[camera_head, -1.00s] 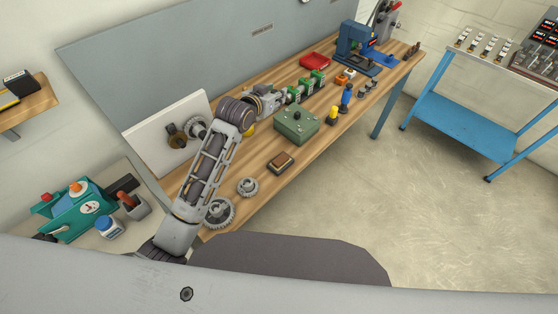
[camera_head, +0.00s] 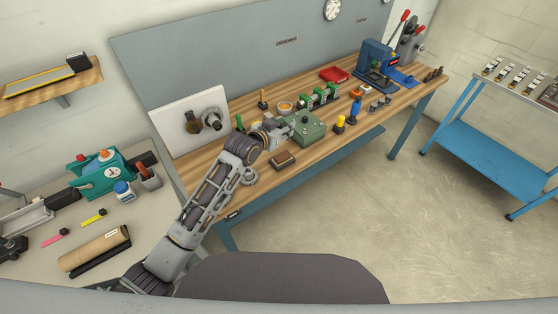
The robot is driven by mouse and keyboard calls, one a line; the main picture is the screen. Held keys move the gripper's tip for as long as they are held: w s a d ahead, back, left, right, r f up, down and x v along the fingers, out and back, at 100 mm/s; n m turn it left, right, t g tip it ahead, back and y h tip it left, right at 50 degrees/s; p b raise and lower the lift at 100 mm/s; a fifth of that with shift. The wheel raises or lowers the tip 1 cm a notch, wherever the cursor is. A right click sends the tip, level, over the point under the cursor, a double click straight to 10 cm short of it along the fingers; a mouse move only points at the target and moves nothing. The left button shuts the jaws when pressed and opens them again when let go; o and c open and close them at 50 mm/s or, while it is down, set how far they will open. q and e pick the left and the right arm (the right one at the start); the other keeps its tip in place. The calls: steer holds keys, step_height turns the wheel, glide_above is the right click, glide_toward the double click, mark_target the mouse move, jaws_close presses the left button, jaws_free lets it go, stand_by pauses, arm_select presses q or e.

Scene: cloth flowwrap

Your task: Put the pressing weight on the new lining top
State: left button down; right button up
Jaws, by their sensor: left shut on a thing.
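My left gripper (camera_head: 285,132) is low over the workbench, beside the left side of a green box with a dark knob (camera_head: 310,128). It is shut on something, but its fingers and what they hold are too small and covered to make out. I cannot tell whether it touches the green box. A brown block with a dark top (camera_head: 283,160) lies on the bench just in front of the gripper. I cannot tell for sure which thing is the pressing weight or the new lining. My right gripper is not in view.
Behind the gripper stand a small orange bowl (camera_head: 285,108), a wooden-handled tool (camera_head: 263,98) and green clamps (camera_head: 320,97). Yellow (camera_head: 339,124) and blue (camera_head: 355,110) bottles stand to the right. A gear (camera_head: 249,177) lies near my arm. The front bench strip right of the block is clear.

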arm_select(q)
steer(key=shift+s+a+f, duration=0.15)
steer(key=shift+s, duration=0.15)
stand_by(0.4)
glide_above(282, 156)
steer(key=shift+f, duration=3.05)
steer(key=shift+f, duration=0.15)
steer(key=shift+f+p, duration=0.4)
steer(key=shift+f, duration=1.3)
steer(key=shift+f, duration=0.1)
